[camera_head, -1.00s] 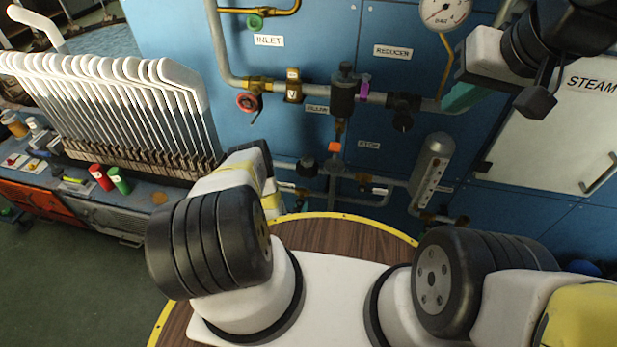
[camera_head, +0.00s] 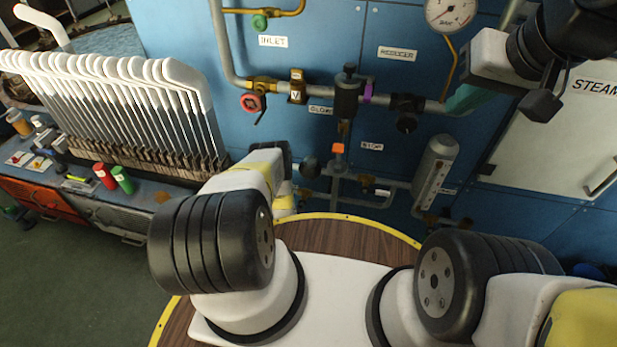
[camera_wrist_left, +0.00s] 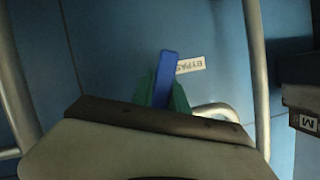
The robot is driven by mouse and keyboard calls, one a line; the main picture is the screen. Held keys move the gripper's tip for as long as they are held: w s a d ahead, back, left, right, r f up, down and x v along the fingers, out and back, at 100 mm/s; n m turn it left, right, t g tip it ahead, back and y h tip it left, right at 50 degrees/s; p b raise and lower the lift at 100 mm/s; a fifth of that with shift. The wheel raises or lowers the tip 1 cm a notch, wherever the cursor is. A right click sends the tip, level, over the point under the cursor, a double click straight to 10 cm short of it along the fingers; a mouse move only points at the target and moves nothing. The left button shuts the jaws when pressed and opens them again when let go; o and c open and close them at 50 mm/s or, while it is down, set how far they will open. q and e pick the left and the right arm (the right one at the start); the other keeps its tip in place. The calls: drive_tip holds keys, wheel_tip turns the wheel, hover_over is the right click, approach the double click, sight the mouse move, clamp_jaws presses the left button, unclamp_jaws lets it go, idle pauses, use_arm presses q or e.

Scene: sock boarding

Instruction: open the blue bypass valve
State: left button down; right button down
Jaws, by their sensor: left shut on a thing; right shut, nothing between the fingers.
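The blue bypass valve lever (camera_wrist_left: 168,72) stands up between the green fingers of my left gripper (camera_wrist_left: 164,92) in the left wrist view. The fingers are shut on it. A BYPASS label (camera_wrist_left: 190,66) is just right of the lever. The valve body is hidden below the gripper. In the head view my left arm hides the left gripper and the blue lever. My right gripper (camera_head: 464,99) is at upper right in the head view, its green fingers shut and empty, in front of the pipework near the gauge.
The blue panel carries pipes, a red-handled valve (camera_head: 252,102), a pressure gauge (camera_head: 450,12) and a grey cylinder (camera_head: 434,168). A white STEAM door (camera_head: 560,150) is at right. A rack of white sock boards (camera_head: 120,100) stands at left on a bench with red and green spools.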

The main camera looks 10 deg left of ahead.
use_arm(q)
drive_tip(key=shift+a+r+m+y, duration=0.25)
drive_tip(key=shift+a+m+y, duration=0.35)
drive_tip(key=shift+m, duration=0.2)
drive_tip(key=c, duration=1.3)
unclamp_jaws()
drive_tip(key=v, duration=0.8)
drive_tip(key=shift+f, duration=0.1)
